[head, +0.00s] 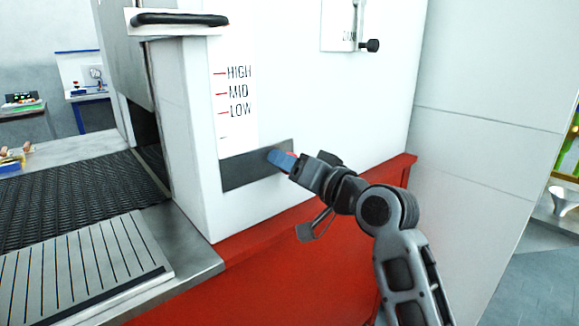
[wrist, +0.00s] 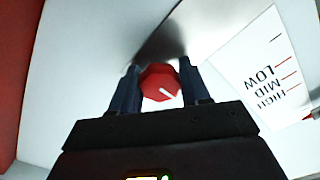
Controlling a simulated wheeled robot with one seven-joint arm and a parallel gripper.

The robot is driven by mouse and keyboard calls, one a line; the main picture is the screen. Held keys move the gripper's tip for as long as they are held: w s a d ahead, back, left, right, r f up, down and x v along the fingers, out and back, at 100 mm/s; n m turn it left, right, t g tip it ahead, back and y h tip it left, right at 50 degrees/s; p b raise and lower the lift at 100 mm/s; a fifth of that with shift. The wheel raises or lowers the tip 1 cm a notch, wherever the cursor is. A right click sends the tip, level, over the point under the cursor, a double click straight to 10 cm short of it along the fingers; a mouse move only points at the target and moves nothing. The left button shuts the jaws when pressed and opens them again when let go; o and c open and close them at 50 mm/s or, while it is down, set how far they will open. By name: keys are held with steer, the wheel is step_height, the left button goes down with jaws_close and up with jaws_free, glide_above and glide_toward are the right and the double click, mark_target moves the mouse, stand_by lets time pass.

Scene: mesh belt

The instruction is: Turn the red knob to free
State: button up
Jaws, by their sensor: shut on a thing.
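The red knob (wrist: 158,82) shows in the wrist view as a faceted red head with a white pointer line, which points to the lower right there. My gripper (wrist: 160,72) has one finger on each side of the knob and is shut on it. In the head view my gripper (head: 284,161) reaches the right part of a dark plate (head: 240,172) low on the white housing. Its blue fingers hide nearly all of the knob there, with only a trace of red showing. I cannot read a "free" mark in either view.
A scale with HIGH, MID and LOW (head: 239,112) is above the plate. A small lever with a black ball (head: 370,46) is at the upper right of the housing. A red base ledge (head: 330,200) runs below my gripper. The dark mesh belt (head: 75,195) lies left.

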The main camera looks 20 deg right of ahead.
steer(key=shift+a+f, duration=0.2)
steer(key=shift+f, duration=0.1)
steer(key=o, duration=1)
steer(key=shift+d+r, duration=0.1)
steer(key=shift+r, duration=0.05)
steer(key=shift+o, duration=0.2)
steer(key=shift+s, duration=0.15)
steer(key=v, duration=0.7)
steer(key=shift+s+b, duration=0.25)
steer(key=shift+b, duration=0.05)
steer(key=shift+d, duration=0.1)
